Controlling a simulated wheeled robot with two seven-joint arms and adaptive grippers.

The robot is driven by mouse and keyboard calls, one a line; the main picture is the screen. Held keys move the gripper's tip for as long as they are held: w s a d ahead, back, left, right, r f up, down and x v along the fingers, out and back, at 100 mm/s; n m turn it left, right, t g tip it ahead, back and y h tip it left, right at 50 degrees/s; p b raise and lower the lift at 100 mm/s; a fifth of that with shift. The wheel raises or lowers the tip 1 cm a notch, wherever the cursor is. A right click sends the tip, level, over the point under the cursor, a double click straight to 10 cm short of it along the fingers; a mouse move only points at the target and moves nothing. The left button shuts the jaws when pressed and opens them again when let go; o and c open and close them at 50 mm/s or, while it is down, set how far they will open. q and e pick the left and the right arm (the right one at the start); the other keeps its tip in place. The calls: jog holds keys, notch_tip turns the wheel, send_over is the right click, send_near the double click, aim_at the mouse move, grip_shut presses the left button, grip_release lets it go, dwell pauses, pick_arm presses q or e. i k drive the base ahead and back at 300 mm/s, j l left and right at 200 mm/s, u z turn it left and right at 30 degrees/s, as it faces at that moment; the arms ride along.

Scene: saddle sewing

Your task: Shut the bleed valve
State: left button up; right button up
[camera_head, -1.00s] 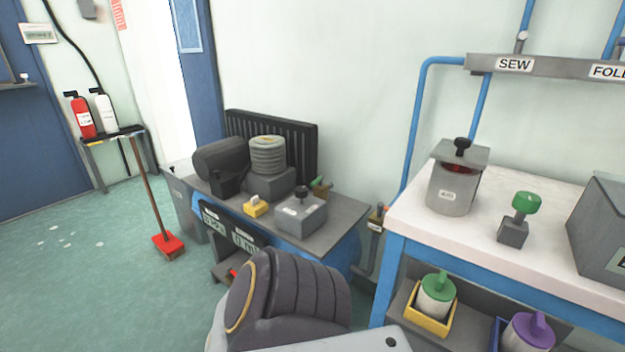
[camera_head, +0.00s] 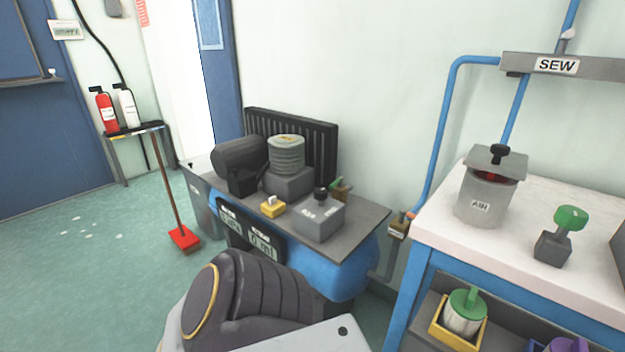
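No part is labelled as the bleed valve, so I cannot tell which it is. On the low compressor bench (camera_head: 362,217) a small valve-like fitting with a brownish and green part (camera_head: 341,188) sits at the back right, partly hidden. A brass-coloured fitting with an orange part (camera_head: 398,228) is at the foot of the blue wall pipe. A grey box with a black knob (camera_head: 319,218) and a small yellow block with a white top (camera_head: 272,207) are at the bench front.
A dark motor and ribbed cylinder (camera_head: 287,155) stand on the bench before a black radiator (camera_head: 318,150). The white-topped worktable (camera_head: 470,228) on the right carries a grey AIR canister (camera_head: 484,200) and a green-knobbed block (camera_head: 562,238).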

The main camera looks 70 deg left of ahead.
aim_at(339, 181)
jog(key=j+u, duration=0.15)
jog(key=u, duration=0.35)
jog(key=j+u, duration=0.1)
jog(key=u, duration=0.4)
jog(key=j+u, duration=0.15)
jog(key=u, duration=0.35)
jog(key=i+u, duration=0.15)
jog(key=u, duration=0.35)
jog(key=j+z, duration=0.1)
